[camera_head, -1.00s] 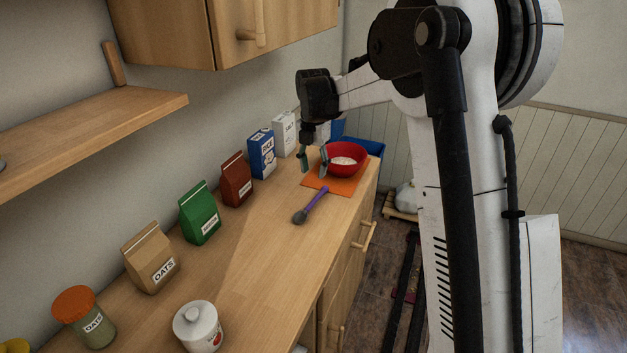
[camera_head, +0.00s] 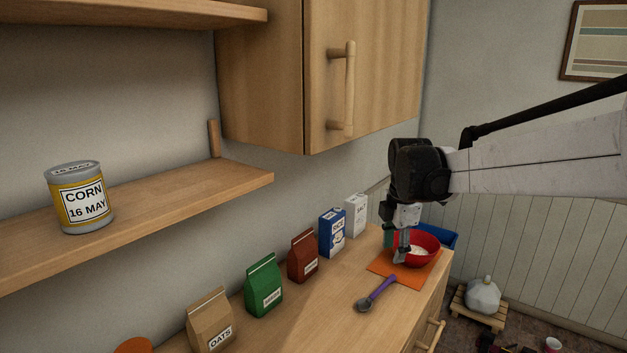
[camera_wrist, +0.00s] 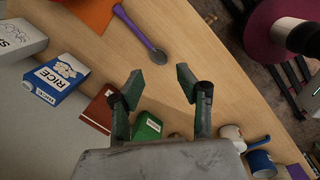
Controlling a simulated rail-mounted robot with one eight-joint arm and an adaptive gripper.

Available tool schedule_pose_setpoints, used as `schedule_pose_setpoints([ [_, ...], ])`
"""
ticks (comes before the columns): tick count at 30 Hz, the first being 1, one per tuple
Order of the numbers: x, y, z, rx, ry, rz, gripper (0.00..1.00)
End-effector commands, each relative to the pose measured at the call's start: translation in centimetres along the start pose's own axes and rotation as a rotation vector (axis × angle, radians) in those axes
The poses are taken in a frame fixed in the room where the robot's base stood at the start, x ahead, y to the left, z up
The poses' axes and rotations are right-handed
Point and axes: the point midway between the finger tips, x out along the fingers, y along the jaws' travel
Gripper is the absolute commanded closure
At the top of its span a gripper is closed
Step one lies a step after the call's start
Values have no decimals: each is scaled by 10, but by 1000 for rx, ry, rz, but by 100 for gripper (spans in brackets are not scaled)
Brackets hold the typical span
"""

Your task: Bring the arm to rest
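My gripper (camera_head: 398,246) hangs pointing down over the far end of the wooden counter (camera_head: 345,312), in front of or beside the red bowl (camera_head: 424,245). In the wrist view its two fingers (camera_wrist: 160,84) are apart with nothing between them. The bowl holds something pale and sits on an orange mat (camera_head: 414,279). A purple-handled spoon (camera_head: 377,294) lies on the counter nearby, and it also shows in the wrist view (camera_wrist: 136,29). My fingers hide part of the bowl's left side in the head view.
Along the wall stand a salt box (camera_head: 356,215), a rice box (camera_head: 332,233), a red-brown bag (camera_head: 303,257), a green bag (camera_head: 264,287) and an oats bag (camera_head: 210,322). A wall cabinet (camera_head: 365,80) hangs above. A corn can (camera_head: 80,200) stands on the shelf (camera_head: 170,198).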

Motion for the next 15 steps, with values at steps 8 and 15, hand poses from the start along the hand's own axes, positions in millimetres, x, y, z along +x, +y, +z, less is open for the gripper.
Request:
schedule_pose_setpoints([
  [8, -41, -65, -16, 398, -3, 106, 66],
  [15, -60, -122, -30, 742, 28, 199, 66],
])
